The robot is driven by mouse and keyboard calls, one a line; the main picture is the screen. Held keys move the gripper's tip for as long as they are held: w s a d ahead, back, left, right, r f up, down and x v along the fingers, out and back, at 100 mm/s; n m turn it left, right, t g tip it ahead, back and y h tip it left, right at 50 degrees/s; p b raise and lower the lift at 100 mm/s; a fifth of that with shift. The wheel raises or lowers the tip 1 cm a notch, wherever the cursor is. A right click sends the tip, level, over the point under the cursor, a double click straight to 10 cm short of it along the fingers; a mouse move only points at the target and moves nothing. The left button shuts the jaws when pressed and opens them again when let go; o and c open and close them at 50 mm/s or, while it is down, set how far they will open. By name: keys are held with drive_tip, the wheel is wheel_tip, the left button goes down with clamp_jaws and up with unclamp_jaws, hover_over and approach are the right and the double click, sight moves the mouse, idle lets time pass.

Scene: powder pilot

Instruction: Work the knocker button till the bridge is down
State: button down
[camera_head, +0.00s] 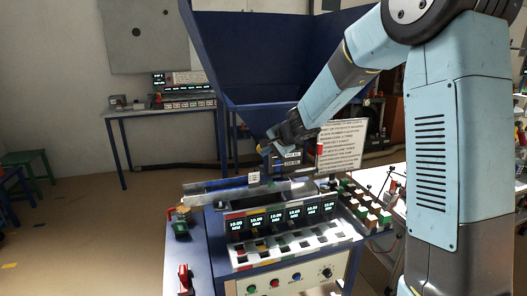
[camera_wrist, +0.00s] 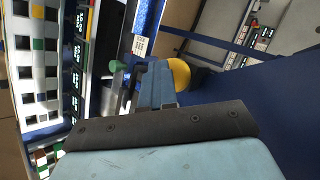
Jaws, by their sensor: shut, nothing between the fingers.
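My gripper (camera_head: 268,142) is shut and empty, just below the mouth of the dark blue hopper (camera_head: 270,60). In the wrist view its blue-grey fingers (camera_wrist: 157,78) point up the picture. A round yellow part (camera_wrist: 180,74) shows right beside the fingertips; whether they touch it I cannot tell. A small yellow spot (camera_head: 260,149) also shows by the fingertips in the head view. It may be the knocker button, but no label on it is readable. The hopper's inside looks dark and empty from here, so I cannot see any powder bridge.
Below the gripper stands a console with several displays (camera_head: 291,219) and a row of buttons and a black knob (camera_head: 327,272). A green knob (camera_head: 181,226) and a red handle (camera_head: 183,280) sit at its left. A printed sign (camera_head: 340,145) stands right of the gripper.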

idle(0.4)
drive_tip(key=shift+s+d, duration=0.3)
drive_tip(key=shift+s, duration=0.7)
drive_tip(key=shift+s+d, duration=0.3)
drive_tip(key=shift+s, duration=0.65)
drive_tip(key=shift+s, duration=0.1)
drive_tip(key=shift+s+d, duration=0.3)
drive_tip(key=shift+s, duration=0.6)
drive_tip(key=shift+s+d, duration=0.25)
drive_tip(key=shift+s, duration=0.7)
drive_tip(key=shift+s+d, duration=0.3)
drive_tip(key=shift+s, duration=0.6)
drive_tip(key=s+d+r+n, duration=0.1)
drive_tip(key=s+r+n, duration=0.2)
drive_tip(key=s+r, duration=0.35)
drive_tip(key=s+d+r+n+g+h, duration=0.1)
drive_tip(key=s+d+n+h, duration=0.1)
drive_tip(key=s+d, duration=0.6)
drive_tip(key=s+d+r+n+g+h, duration=0.1)
drive_tip(key=s+d+h, duration=0.3)
drive_tip(key=s, duration=1.2)
drive_tip(key=d+r+n, duration=0.1)
drive_tip(key=d, duration=0.3)
drive_tip(key=shift+s+d+r+n, duration=0.25)
drive_tip(key=shift+s+d+n, duration=0.05)
drive_tip(key=shift+s+n, duration=0.1)
